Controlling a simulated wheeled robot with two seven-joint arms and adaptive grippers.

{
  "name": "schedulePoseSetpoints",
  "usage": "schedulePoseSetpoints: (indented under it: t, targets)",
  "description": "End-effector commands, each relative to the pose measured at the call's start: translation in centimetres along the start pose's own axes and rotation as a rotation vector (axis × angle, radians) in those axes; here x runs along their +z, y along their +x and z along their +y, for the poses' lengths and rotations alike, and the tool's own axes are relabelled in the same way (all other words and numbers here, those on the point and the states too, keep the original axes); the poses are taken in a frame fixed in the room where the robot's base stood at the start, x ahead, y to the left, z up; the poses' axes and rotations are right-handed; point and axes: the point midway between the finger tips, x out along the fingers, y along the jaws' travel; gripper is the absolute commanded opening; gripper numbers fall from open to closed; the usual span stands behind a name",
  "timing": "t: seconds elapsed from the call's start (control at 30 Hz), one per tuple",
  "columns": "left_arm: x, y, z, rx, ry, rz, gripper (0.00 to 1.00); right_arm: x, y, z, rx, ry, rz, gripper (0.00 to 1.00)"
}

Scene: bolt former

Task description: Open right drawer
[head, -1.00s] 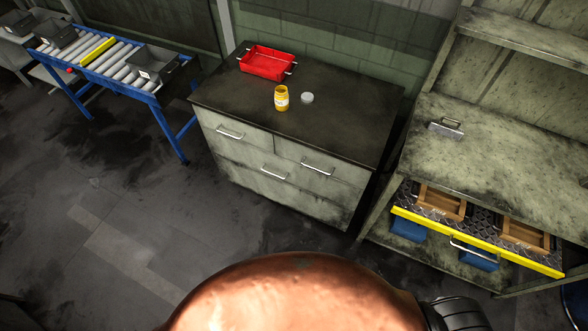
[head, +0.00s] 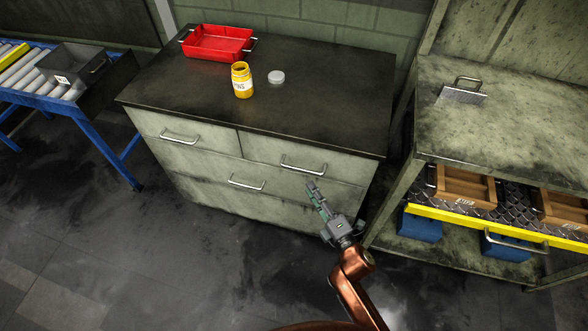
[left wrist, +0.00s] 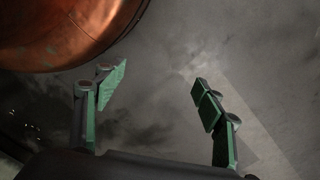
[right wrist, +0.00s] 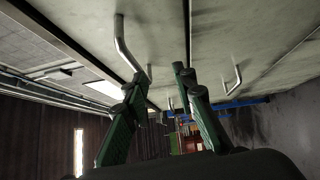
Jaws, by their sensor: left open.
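The right drawer (head: 330,180) is the upper right drawer of a grey cabinet and sits flush in it. Its silver bar handle (head: 303,168) is clear in the head view. My right gripper (head: 315,195) is in front of this drawer, just below and right of the handle. In the right wrist view its fingers (right wrist: 160,80) are apart with nothing between them, and the handle (right wrist: 125,45) is beside the left finger; I cannot tell whether they touch. My left gripper (left wrist: 155,82) is open and empty above the floor, outside the head view.
The cabinet top (head: 190,85) holds a red tray (head: 217,43), a yellow jar (head: 242,80) and a grey lid (head: 276,77). A shelf unit (head: 510,115) with a yellow-fronted drawer (head: 480,225) stands close on the right. A roller conveyor (head: 30,75) is at left.

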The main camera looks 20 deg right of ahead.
Motion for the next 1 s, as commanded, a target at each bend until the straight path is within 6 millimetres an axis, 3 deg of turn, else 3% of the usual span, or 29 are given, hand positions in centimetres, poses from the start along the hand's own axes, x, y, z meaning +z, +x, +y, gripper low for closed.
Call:
schedulePoseSetpoints:
  t: [0.23,0.7,1.0]
  targets:
    - [-0.2,-0.7,0.1,0.004,-0.004,-0.012,0.64,-0.5,0.8,2.8,0.077,-0.086,0.008,0.25]
    - [-1.1,-5.8,1.0,0.018,-0.005,-0.009,0.64,-0.6,7.2,3.2,0.076,-0.084,0.008,0.25]
    - [-1.2,-6.6,1.1,0.020,-0.005,-0.009,0.64,-0.5,8.0,3.4,0.074,-0.083,0.007,0.25]
